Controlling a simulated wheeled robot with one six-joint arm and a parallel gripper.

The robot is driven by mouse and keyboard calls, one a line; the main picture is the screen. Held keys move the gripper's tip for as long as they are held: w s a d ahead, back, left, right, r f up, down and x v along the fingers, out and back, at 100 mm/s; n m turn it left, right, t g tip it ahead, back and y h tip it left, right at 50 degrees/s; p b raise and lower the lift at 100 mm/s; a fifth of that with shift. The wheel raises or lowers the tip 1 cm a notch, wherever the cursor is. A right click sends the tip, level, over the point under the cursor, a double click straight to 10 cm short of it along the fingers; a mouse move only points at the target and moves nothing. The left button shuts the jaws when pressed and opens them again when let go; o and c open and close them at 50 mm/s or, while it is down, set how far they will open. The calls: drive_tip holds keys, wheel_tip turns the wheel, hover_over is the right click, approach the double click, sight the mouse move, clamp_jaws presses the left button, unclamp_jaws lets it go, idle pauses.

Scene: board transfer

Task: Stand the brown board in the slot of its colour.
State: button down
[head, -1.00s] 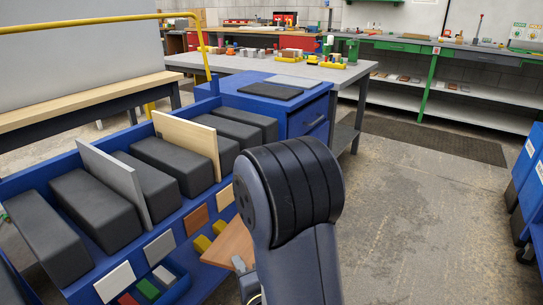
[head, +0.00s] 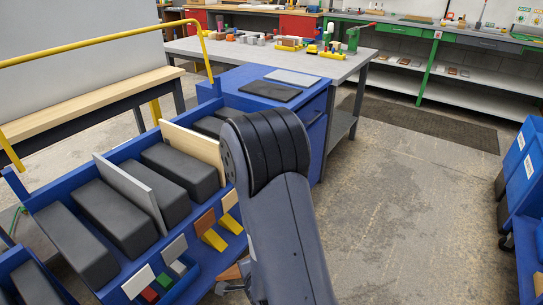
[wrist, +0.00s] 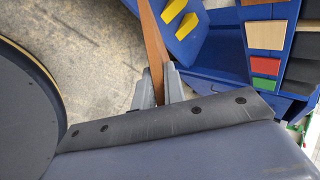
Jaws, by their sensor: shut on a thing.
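The brown board (wrist: 152,45) is held in my gripper (wrist: 158,88), which is shut on it in the wrist view. In the head view, only a small part of the board (head: 231,272) shows beside my arm, low and to the right of the blue rack (head: 186,262). The board is apart from the slots. A brown colour plate (head: 205,221) is on the rack front, between a grey plate (head: 174,249) and a cream plate (head: 229,198). The gap behind the brown plate, between two dark blocks, looks empty.
A grey board (head: 130,190) and a cream board (head: 195,148) stand in other slots between dark blocks (head: 115,218). Yellow wedges (head: 214,240) stick out from the rack front. Blue bins (head: 520,165) stand at far right. The floor (head: 400,210) between is clear.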

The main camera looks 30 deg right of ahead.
drive_tip(key=g+p, duration=0.2)
drive_tip(key=p, duration=0.2)
drive_tip(key=g+p, duration=0.2)
drive_tip(key=p, duration=0.2)
drive_tip(key=shift+w+r+g, duration=0.1)
drive_tip(key=shift+r+g, duration=0.2)
drive_tip(key=shift+r, duration=0.1)
drive_tip(key=shift+f+g+p, duration=0.1)
drive_tip(key=shift+g+p, duration=0.7)
drive_tip(key=shift+p, duration=0.15)
drive_tip(key=shift+f+g+p, duration=0.25)
drive_tip(key=shift+g+p, duration=0.1)
drive_tip(key=shift+g, duration=0.15)
